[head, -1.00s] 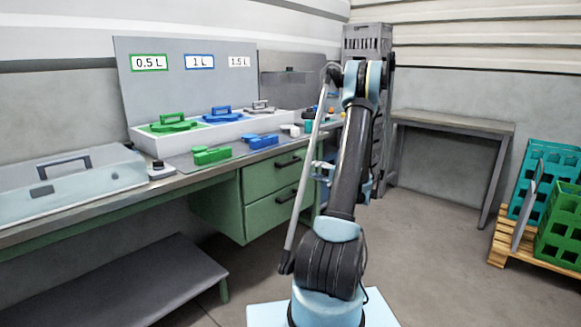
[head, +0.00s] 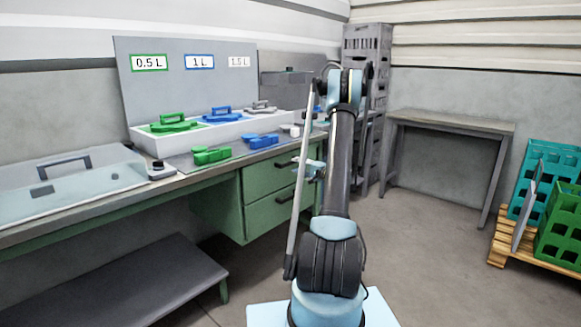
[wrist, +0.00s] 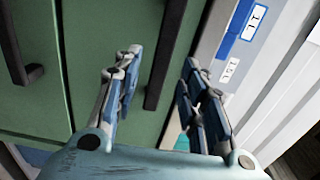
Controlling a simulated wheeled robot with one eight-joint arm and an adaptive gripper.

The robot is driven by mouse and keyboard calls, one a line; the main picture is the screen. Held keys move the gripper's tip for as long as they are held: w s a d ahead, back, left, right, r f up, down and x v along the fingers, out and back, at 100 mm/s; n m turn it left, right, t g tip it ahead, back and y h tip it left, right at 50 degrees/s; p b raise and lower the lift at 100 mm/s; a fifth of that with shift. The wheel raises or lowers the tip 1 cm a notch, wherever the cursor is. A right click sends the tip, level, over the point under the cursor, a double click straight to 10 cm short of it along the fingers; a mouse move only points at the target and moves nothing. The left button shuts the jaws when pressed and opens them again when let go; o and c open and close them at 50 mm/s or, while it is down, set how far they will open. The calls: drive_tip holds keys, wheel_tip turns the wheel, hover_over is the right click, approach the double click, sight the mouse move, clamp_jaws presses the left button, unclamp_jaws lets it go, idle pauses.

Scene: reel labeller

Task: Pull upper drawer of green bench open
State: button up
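The green bench (head: 222,207) has two stacked drawers. The upper drawer (head: 262,179) looks shut, with a dark bar handle (head: 286,162). The lower drawer (head: 262,216) is below it, with its own handle (head: 285,197). In the wrist view the green drawer fronts fill the left and middle. The upper handle (wrist: 178,45) runs aslant in the gap between the fingers, seemingly beyond their tips. The lower handle (wrist: 18,55) is at the left edge. My gripper (wrist: 160,72) is open and empty, facing the fronts; my arm mostly hides it in the head view.
Green (head: 212,156) and blue (head: 263,141) handled pieces lie on the bench top above the drawers. A low grey shelf (head: 130,285) stands below left. A grey table (head: 450,122) and crates on a pallet (head: 500,248) are right. Floor between is clear.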

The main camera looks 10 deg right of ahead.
sight(292, 163)
drive_tip(key=shift+x, duration=2.7)
clamp_jaws()
